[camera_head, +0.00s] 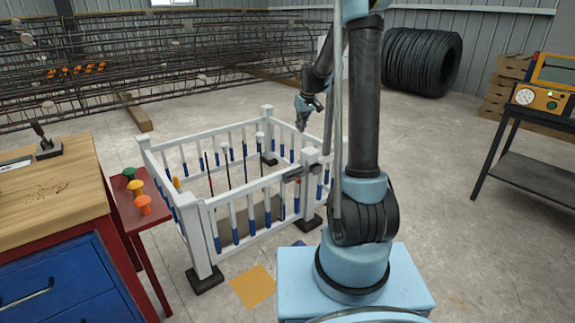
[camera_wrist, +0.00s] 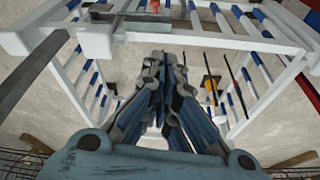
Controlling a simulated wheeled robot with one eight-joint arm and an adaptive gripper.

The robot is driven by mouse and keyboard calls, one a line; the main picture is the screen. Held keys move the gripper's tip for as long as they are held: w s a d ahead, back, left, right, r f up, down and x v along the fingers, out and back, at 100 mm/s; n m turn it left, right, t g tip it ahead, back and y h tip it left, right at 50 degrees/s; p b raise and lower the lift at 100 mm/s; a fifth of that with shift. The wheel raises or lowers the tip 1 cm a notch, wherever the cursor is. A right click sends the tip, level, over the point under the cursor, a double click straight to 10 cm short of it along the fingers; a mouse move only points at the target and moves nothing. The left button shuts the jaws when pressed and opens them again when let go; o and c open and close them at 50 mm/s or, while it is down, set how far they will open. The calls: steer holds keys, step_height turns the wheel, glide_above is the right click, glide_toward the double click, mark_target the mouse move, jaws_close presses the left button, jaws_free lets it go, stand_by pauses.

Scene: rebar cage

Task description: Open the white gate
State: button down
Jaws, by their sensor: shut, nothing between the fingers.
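The white gate (camera_head: 250,210) is the front panel of a white railed pen with blue-banded bars. It spans from the left front post to the right front post and looks closed. A grey latch (camera_head: 295,174) sits at its right end, by the right post (camera_head: 310,170). A grey metal bar and fitting (camera_wrist: 97,40) on a white rail also show at the top left of the wrist view. My gripper (camera_head: 303,123) is above the pen, behind the right post, pointing down. In the wrist view my gripper (camera_wrist: 164,62) has its fingers together, with nothing between them.
Thin coloured rods (camera_head: 228,165) stand inside the pen. A wooden workbench (camera_head: 50,185) and a red side table with coloured knobs (camera_head: 135,195) are close on the left. A dark metal table (camera_head: 530,165) is at the right.

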steer(key=w+a+f+n, duration=0.1)
steer(key=w+a+f, duration=0.2)
steer(key=w+f, duration=0.55)
steer(key=w+a+f+n, duration=0.1)
steer(key=w+a+f, duration=0.2)
steer(key=w+f, duration=0.55)
step_height(320, 180, down, 11)
steer(key=shift+s+d+y, duration=0.3)
steer(key=shift+s, duration=0.15)
